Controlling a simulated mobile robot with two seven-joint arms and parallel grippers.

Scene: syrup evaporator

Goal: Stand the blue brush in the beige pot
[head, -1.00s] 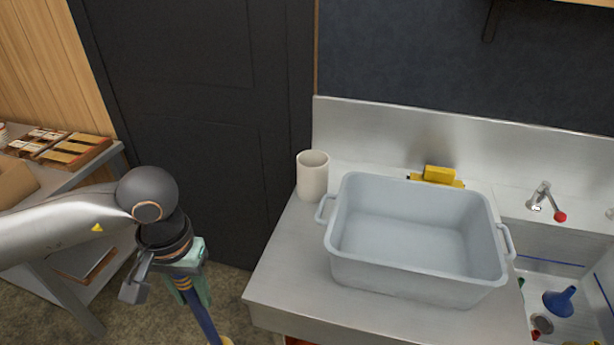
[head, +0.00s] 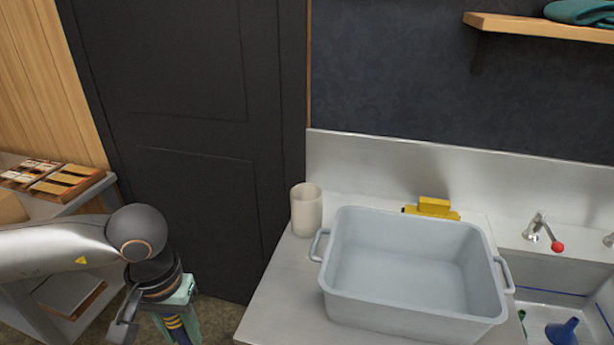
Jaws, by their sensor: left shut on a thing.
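The beige pot (head: 307,209) stands upright on the steel counter, at its left back corner beside the grey tub. My left gripper (head: 178,322) is at the bottom left, in front of the dark door and left of the counter. The brush's lower part is cut off by the bottom edge of the picture. The gripper is apart from the pot, lower and to its left. My right gripper is not in view.
A large grey tub (head: 408,270) with side handles fills much of the counter (head: 268,310). A yellow object (head: 433,208) lies behind it. A tap (head: 541,230) and a sink with a blue funnel (head: 563,332) are at the right. A side table with wooden boxes (head: 66,182) stands left.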

